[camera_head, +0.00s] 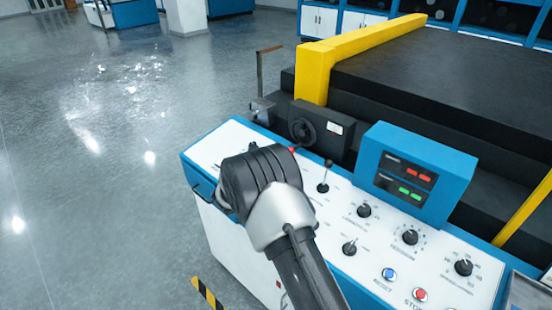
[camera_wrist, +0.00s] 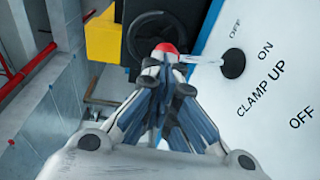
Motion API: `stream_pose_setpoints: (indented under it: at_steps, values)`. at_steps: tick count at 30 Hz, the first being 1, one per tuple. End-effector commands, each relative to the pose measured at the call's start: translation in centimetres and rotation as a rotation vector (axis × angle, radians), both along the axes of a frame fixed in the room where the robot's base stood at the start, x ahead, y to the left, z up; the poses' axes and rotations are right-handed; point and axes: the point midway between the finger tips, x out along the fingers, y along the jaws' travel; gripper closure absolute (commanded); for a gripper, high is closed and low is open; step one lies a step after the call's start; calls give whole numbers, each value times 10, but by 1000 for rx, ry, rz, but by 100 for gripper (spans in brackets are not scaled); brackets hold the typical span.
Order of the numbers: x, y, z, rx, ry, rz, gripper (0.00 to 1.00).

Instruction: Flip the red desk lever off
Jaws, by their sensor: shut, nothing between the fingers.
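The red desk lever shows in the wrist view as a red knob (camera_wrist: 165,47) on a thin metal shaft, running to a round black base (camera_wrist: 232,64) on the white panel. Its shaft leans toward the left of that view. Labels "OFF", "ON" and "CLAMP UP" are printed beside the base. My gripper (camera_wrist: 164,70) is shut and empty, with its tips right at the red knob; I cannot tell whether they touch it. In the head view only a bit of the red knob (camera_head: 292,149) shows, and my wrist hides the lever's base and my fingers.
The control desk (camera_head: 370,262) carries a black-knobbed lever (camera_head: 323,178), several rotary knobs, a blue button (camera_head: 389,274) and a red button (camera_head: 420,295). A blue display box (camera_head: 412,175) rises behind them. A black handwheel (camera_head: 303,131) and yellow frame (camera_head: 316,70) stand beyond. Floor is open at left.

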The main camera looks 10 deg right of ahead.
Motion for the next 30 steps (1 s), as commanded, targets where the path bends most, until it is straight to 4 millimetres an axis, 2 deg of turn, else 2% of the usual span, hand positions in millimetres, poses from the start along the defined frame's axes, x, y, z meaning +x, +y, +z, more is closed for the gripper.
stream_pose_setpoints:
  at_steps: [1,12,30]
  values:
    - [2,-4,6,32,19,-2,100]
    - [16,-23,13,210,151,-1,100]
    - [20,-27,13,263,194,1,100]
